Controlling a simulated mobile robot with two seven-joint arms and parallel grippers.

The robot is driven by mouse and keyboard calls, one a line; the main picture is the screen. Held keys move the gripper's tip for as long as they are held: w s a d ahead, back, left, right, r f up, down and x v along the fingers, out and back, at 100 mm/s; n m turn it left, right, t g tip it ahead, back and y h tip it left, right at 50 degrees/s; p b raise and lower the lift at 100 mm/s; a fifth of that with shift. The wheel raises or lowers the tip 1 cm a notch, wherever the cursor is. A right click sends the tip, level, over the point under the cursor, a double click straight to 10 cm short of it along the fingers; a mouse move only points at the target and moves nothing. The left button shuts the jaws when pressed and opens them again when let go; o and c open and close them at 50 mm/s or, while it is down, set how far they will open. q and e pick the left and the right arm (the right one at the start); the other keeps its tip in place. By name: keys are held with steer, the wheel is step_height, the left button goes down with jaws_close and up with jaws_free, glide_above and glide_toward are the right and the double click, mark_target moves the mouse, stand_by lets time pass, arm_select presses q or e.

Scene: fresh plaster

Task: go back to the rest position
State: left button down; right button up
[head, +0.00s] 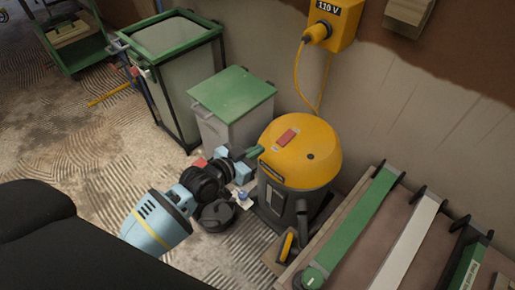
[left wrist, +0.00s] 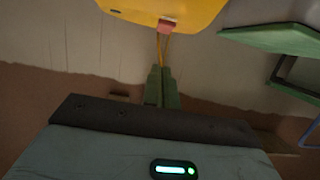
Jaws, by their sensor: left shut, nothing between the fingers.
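My left arm comes in from the left in the head view, over the floor. My left gripper (head: 254,152) is shut and empty, its green fingers close beside the yellow lid of the vacuum (head: 300,145). In the left wrist view the two green fingers (left wrist: 162,70) lie side by side with nothing between them. The vacuum's yellow lid (left wrist: 150,8) and its red patch (left wrist: 167,26) show beyond the fingertips there. My right gripper is not in view.
A grey bin with a green lid (head: 234,92) stands just behind the gripper, beside a green-rimmed bin (head: 180,38). A yellow 110 V box (head: 333,22) with a cable hangs on the wall. A rack with green and white bars (head: 413,240) is at right. Floor at left is open.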

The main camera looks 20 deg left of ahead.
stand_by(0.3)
